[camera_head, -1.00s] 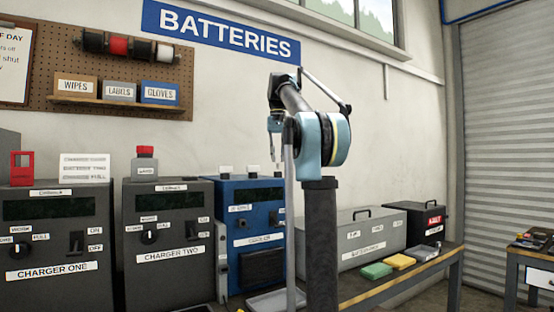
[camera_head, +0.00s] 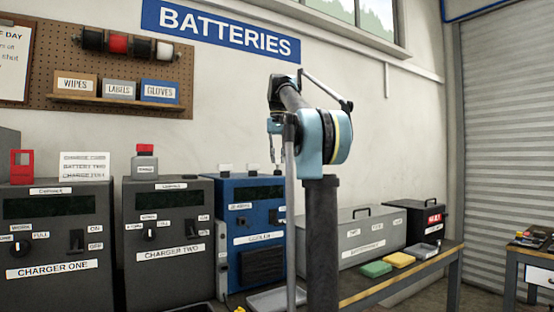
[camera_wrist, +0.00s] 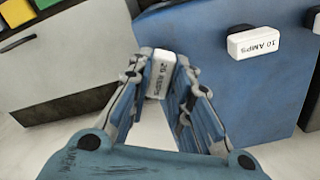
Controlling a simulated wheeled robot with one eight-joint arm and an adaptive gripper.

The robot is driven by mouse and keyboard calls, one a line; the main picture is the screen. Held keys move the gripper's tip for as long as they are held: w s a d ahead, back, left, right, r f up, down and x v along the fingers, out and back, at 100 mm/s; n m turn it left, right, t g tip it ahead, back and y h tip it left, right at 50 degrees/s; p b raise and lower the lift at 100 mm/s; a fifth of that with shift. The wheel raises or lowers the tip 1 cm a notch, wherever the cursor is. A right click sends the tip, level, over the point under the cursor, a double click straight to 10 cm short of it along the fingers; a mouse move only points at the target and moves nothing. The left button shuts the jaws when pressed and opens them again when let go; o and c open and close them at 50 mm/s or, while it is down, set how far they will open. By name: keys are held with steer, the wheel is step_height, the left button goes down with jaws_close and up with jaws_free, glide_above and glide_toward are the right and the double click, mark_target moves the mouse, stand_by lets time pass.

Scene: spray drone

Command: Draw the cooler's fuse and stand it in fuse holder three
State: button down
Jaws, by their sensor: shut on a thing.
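My gripper (camera_wrist: 163,88) is shut on a white fuse (camera_wrist: 161,74) marked 20 AMPS, held between the fingertips. In the wrist view it lies against the edge of a blue cabinet (camera_wrist: 215,90); I cannot tell whether its foot is still seated. A second white fuse (camera_wrist: 255,42), marked 10 AMPS, sits on the cabinet to the right. In the head view my gripper (camera_head: 277,165) points down at the top right of the blue unit (camera_head: 236,262), whose front label is too blurred to read surely. Small white blocks (camera_head: 253,168) stand along its top. No fuse holder is readable as three.
Charger one (camera_head: 55,245) and charger two (camera_head: 165,235) stand left of the blue unit. A grey box (camera_head: 360,240), a green block (camera_head: 376,269) and a yellow block (camera_head: 400,260) are on the bench to the right.

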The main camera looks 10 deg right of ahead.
steer(key=shift+f, duration=0.95)
steer(key=c, duration=1.4)
jaws_free()
steer(key=shift+o, duration=0.2)
step_height(320, 180, up, 12)
